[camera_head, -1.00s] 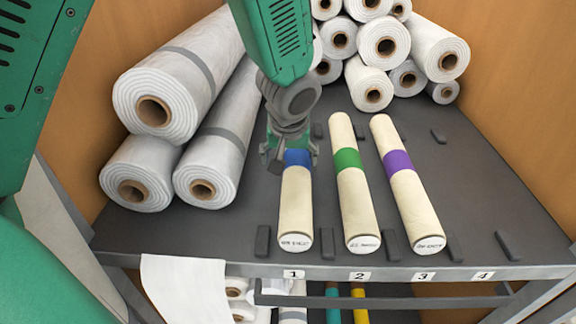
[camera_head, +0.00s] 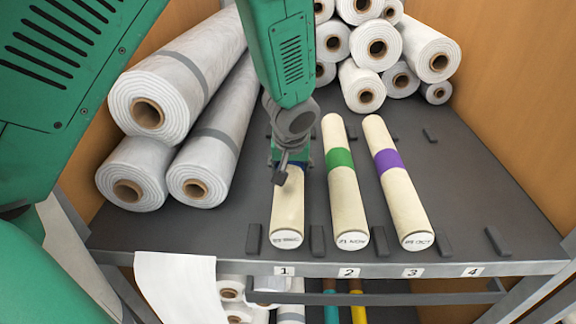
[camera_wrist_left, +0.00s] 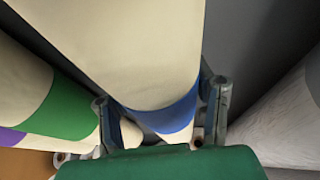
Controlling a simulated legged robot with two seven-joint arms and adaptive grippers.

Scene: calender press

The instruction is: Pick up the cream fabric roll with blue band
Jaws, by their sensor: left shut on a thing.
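The cream fabric roll with blue band (camera_head: 287,215) lies at slot 1 of the dark shelf, its labelled end toward the front. My left gripper (camera_head: 287,165) is over its band and hides most of the blue in the head view. In the left wrist view the two fingers are on either side of the cream roll (camera_wrist_left: 135,45) at the blue band (camera_wrist_left: 170,118), shut on it. I cannot tell whether the roll is clear of the shelf. My right gripper is not in view.
A green-banded roll (camera_head: 347,200) and a purple-banded roll (camera_head: 400,190) lie to its right. Large white rolls (camera_head: 150,115) are stacked at left, and more (camera_head: 376,48) at back right. Small dark stops (camera_head: 317,240) stand between slots. Slot 4 is empty.

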